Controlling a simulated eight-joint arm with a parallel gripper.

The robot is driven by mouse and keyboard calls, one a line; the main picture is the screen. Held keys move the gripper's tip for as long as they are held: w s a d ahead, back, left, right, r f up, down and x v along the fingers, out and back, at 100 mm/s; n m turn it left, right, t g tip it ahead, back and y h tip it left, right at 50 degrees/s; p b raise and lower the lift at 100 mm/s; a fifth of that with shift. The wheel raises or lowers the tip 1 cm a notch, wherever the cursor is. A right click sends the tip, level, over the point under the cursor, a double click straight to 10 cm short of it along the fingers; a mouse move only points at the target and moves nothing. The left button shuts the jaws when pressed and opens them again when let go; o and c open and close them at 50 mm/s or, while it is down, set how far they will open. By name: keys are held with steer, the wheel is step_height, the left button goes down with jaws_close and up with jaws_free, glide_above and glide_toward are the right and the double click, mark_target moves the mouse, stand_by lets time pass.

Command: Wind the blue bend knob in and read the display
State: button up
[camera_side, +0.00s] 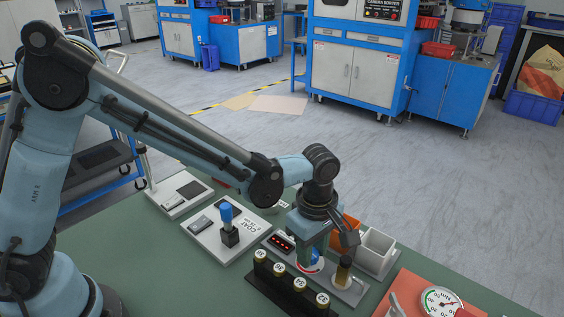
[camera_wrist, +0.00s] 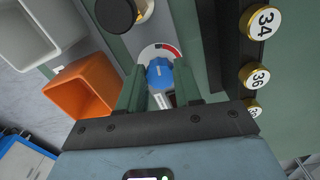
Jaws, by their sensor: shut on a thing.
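The blue knob (camera_wrist: 159,71) sits on a round dial plate with a white and red scale. My gripper (camera_wrist: 160,80) has its two green fingers closed around the knob in the wrist view. In the side view my gripper (camera_side: 312,250) points down over the same knob (camera_side: 315,257), which is partly hidden by the fingers. The display (camera_side: 282,243) is a small dark panel with red lit characters, left of the gripper on the same grey unit; I cannot read the characters.
A black rack (camera_side: 290,283) of numbered, gold-rimmed cylinders stands close in front. Orange (camera_side: 347,229) and white bins (camera_side: 376,248) stand behind. A plate marked COAT (camera_side: 232,240) lies left. A gauge (camera_side: 441,301) lies front right.

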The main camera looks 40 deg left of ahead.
steer(key=m, duration=0.4)
steer(key=shift+s, duration=0.1)
steer(key=m, duration=0.4)
steer(key=shift+m, duration=0.3)
steer(key=m, duration=0.3)
steer(key=shift+a+m, duration=0.1)
steer(key=shift+m, duration=0.2)
steer(key=m, duration=0.4)
steer(key=shift+m, duration=0.3)
steer(key=m, duration=0.3)
steer(key=shift+a+m, duration=0.1)
steer(key=shift+m, duration=0.2)
steer(key=m, duration=0.4)
steer(key=shift+m, duration=0.3)
steer(key=m, duration=0.4)
steer(key=shift+a, duration=0.1)
steer(key=shift+m, duration=2)
